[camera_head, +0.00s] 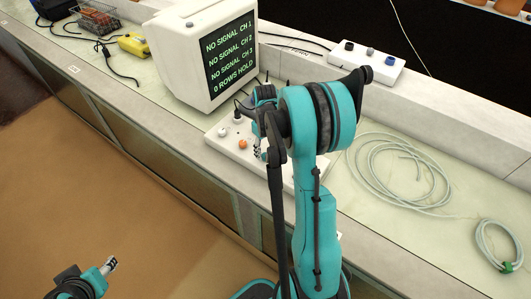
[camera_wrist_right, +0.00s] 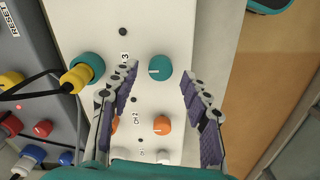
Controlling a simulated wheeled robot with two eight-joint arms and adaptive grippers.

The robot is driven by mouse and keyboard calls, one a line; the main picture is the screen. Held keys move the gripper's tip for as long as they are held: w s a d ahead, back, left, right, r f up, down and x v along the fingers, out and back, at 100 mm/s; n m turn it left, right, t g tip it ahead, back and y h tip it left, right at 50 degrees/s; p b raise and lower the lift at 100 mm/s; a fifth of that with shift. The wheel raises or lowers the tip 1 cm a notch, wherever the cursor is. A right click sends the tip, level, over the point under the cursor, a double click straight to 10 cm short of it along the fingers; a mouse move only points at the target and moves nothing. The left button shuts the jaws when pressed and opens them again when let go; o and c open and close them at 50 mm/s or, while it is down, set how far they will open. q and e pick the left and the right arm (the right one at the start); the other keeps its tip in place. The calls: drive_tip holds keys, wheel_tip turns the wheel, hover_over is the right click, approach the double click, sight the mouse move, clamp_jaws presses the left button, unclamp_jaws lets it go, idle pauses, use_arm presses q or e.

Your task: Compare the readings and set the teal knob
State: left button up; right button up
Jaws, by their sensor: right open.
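The teal knob (camera_wrist_right: 159,68) is on a white panel (camera_wrist_right: 145,25) in the right wrist view, by the mark 3, with a pale line on its face. My right gripper (camera_wrist_right: 160,76) is open, its fingers on either side of the knob with gaps; contact does not show. The panel (camera_head: 226,150) also shows in the head view, where my right arm hides part of it and the teal knob. The monitor (camera_head: 228,52) reads "NO SIGNAL" for CH 1, CH 2 and CH 3, then "0 ROWS HOLD". My left gripper (camera_head: 111,264) is small at lower left, away from the bench.
An orange knob (camera_wrist_right: 162,125) and a white knob (camera_wrist_right: 163,156) share the panel. A yellow plug (camera_wrist_right: 75,78) with a black cable is close to the left finger. Coiled pale hose (camera_head: 385,170) lies on the bench at right. A wire basket (camera_head: 96,18) stands at far left.

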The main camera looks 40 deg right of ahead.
sight(265, 155)
wheel_tip(265, 155, up, 10)
idle(0.3)
idle(0.4)
drive_tip(key=s+a+r+t, duration=0.2)
drive_tip(key=s+a, duration=0.4)
drive_tip(key=a, duration=0.5)
drive_tip(key=s+a+r+t, duration=0.2)
drive_tip(key=s+a+t, duration=0.3)
drive_tip(key=a, duration=0.7)
drive_tip(key=shift+s+r, duration=0.15)
drive_tip(key=shift+s, duration=0.85)
drive_tip(key=shift+s, duration=0.1)
